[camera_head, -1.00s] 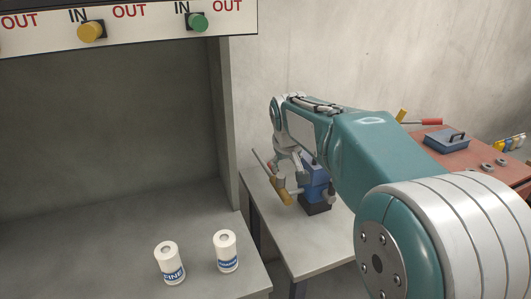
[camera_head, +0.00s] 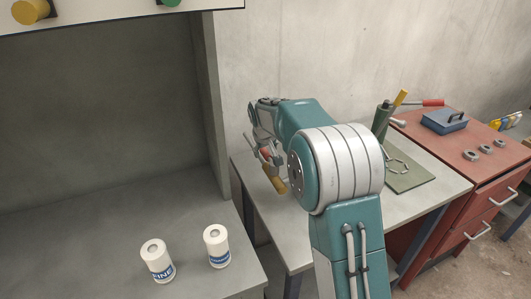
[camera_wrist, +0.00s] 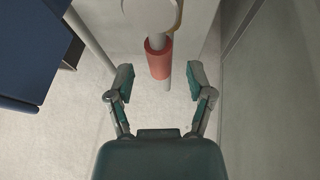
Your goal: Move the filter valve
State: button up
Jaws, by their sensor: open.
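My gripper (camera_wrist: 160,80) is open in the wrist view, with its two fingers apart. A red cylindrical handle (camera_wrist: 158,62) lies just beyond and between the fingertips, and neither finger visibly touches it. A pale rounded part (camera_wrist: 150,12) adjoins the handle at the top of the view. In the head view, my gripper (camera_head: 267,156) is above the grey table, partly hidden by my arm. A small red part (camera_head: 266,152) and a yellow-brown cylinder (camera_head: 277,184) show beside it. I cannot tell for sure which part is the filter valve.
White canisters labelled FINE (camera_head: 157,262) and another (camera_head: 216,247) stand on the grey bench at left. A red cabinet (camera_head: 480,190) carries a blue box (camera_head: 444,121) and metal rings. A blue object (camera_wrist: 35,45) is close left in the wrist view. My arm hides part of the table.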

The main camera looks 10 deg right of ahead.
jog(key=shift+x, duration=0.95)
grip_shut()
jog(key=shift+a+n, duration=0.15)
jog(key=shift+n, duration=0.15)
jog(key=shift+s+a+f+n+g+y, duration=0.15)
jog(key=shift+s+a+n+y, duration=0.55)
jog(key=shift+n, duration=0.95)
jog(key=shift+s+a+r+n+g+y, duration=0.15)
jog(key=shift+s+a+n+y, duration=0.45)
jog(key=shift+n, duration=1.1)
jog(key=shift+s+a+f+n+g+y, duration=0.2)
jog(key=shift+s+a+n+y, duration=0.25)
jog(key=shift+n+y, duration=0.85)
jog(key=shift+n+h, duration=0.4)
jog(key=shift+n, duration=0.05)
